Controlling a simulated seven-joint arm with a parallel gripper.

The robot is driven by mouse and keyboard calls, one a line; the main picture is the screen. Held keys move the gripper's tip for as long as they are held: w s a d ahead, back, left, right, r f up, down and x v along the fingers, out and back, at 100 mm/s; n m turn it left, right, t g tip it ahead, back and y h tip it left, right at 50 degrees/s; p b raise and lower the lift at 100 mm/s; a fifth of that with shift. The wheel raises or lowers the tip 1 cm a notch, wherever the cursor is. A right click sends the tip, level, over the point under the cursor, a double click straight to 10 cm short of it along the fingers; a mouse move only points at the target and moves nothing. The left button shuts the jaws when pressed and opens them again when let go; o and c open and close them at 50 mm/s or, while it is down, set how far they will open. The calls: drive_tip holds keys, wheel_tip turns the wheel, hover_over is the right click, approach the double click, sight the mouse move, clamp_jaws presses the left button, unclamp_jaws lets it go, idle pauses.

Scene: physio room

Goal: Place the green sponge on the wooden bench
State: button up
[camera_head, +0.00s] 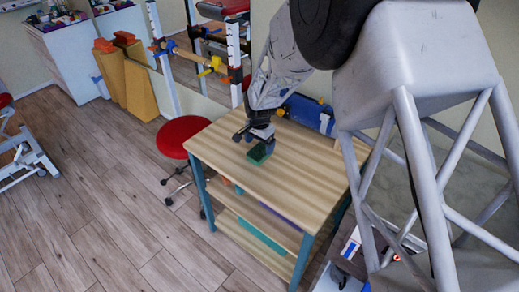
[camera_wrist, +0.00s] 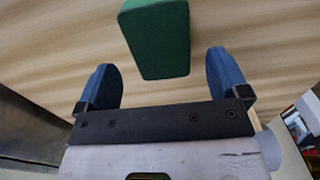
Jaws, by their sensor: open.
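The green sponge (camera_head: 258,153) rests on the light wooden top of the bench (camera_head: 285,183), near its far left part. In the wrist view the sponge (camera_wrist: 157,38) lies just beyond my fingertips, roughly centred between them, with wood grain around it. My gripper (camera_head: 256,140) is over the bench top beside the sponge. Its two blue fingers (camera_wrist: 160,80) are wide apart and nothing is between them. In the head view the gripper partly hides the sponge, and I cannot tell whether they touch.
A red round stool (camera_head: 183,136) stands close to the bench's left side. A blue roll (camera_head: 308,112) lies behind the bench. Lower shelves (camera_head: 262,222) hold flat coloured items. The front half of the bench top is bare.

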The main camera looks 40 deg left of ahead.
sight(260, 151)
wheel_tip(260, 151, up, 8)
drive_tip(key=shift+f, duration=0.15)
idle(0.7)
idle(0.4)
